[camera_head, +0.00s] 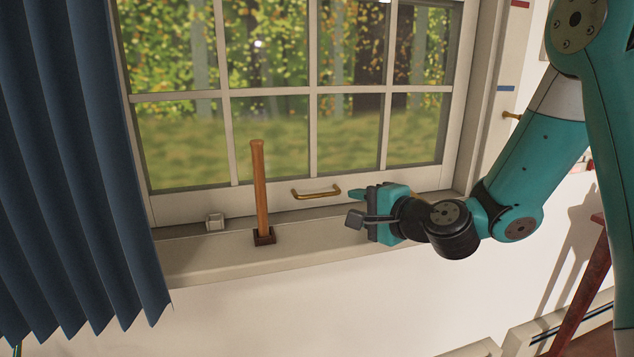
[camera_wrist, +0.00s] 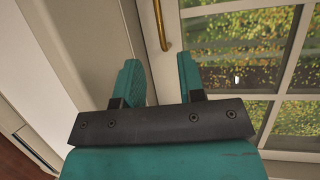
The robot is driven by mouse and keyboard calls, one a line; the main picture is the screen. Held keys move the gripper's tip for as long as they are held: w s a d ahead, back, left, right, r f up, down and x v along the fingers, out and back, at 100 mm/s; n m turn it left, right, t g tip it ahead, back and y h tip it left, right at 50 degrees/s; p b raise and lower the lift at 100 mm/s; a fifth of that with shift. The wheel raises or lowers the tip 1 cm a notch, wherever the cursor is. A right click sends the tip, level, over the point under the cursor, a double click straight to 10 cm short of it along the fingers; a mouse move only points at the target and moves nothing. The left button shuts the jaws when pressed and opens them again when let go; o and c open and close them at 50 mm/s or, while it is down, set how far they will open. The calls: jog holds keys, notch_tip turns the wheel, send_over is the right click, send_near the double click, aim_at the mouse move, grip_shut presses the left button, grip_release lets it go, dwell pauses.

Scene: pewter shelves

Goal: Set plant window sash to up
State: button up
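The window sash (camera_head: 290,95) is a pale frame with several panes, and its bottom rail sits low, close to the sill. A brass bar handle (camera_head: 316,193) is fixed on the bottom rail; it also shows at the top of the wrist view (camera_wrist: 161,25). My gripper (camera_head: 354,207) is just right of the handle in the head view and apart from it. In the wrist view my gripper's teal fingers (camera_wrist: 161,78) are spread with an empty gap between them, and the handle lies beyond the fingertips, roughly in line with the gap.
A wooden stick (camera_head: 260,190) with a dark base stands upright on the sill (camera_head: 335,232), left of the handle. A blue curtain (camera_head: 80,160) hangs at the left. Blue (camera_head: 505,88) and red (camera_head: 520,4) marks are on the right frame.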

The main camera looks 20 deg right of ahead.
aim_at(319, 196)
jog(key=p+x, duration=0.2)
jog(key=x, duration=1.1)
jog(key=shift+s+f+p, duration=0.1)
jog(key=shift+p, duration=0.3)
grip_shut()
